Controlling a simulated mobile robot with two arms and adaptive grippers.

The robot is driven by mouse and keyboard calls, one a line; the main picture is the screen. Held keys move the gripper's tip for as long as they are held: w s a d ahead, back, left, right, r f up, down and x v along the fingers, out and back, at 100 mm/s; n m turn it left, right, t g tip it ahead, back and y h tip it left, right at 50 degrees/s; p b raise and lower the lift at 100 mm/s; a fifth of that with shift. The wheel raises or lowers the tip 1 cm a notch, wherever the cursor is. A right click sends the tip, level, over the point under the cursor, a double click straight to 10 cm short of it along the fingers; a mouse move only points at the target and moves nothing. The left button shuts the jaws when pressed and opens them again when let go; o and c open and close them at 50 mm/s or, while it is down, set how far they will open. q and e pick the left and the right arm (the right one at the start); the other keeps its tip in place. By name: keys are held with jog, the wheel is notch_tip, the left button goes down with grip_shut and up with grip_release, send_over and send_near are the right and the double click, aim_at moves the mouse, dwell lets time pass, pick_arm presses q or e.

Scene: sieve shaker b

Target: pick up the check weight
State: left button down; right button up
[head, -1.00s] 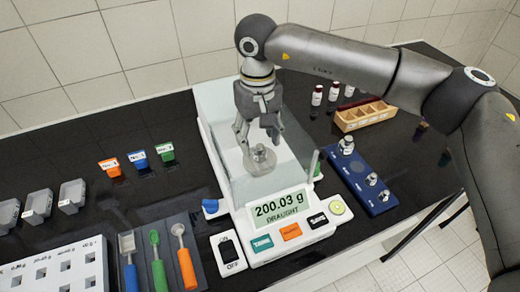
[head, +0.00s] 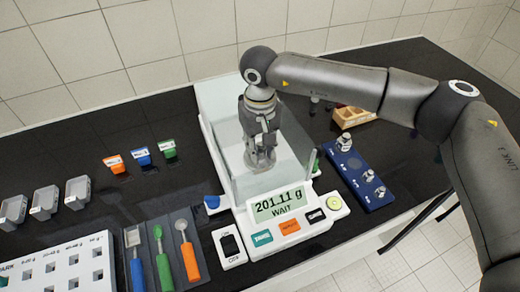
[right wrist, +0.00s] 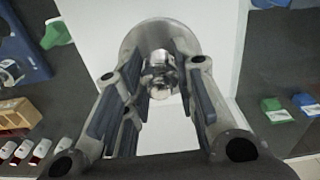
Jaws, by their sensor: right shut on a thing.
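The check weight, a shiny metal piece with a knob, shows in the right wrist view (right wrist: 160,72) between my fingers, over the round grey pan (right wrist: 139,36) of the balance. In the head view the balance (head: 285,228) has clear walls around the pan, and its display (head: 283,204) reads 201.11 g with WAIT. My right gripper (head: 260,152) reaches down inside these walls. It is shut on the check weight and hides most of it; I cannot tell whether the weight touches the pan. My left gripper is not in view.
Right of the balance are a blue weight block (head: 358,170) with metal weights and a wooden rack (head: 352,117). Left are coloured tubs (head: 142,156), grey boxes (head: 44,202), a tool tray (head: 175,262) and a white holed rack (head: 62,268). The clear walls stand close around my gripper.

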grip_shut()
jog(key=shift+w+r, duration=0.1)
jog(key=shift+r, duration=0.5)
jog(key=s+a+r+b, duration=0.3)
jog(key=s+r+b, duration=0.4)
jog(key=s+r, duration=0.4)
jog(key=s, duration=0.3)
jog(key=shift+r, duration=0.3)
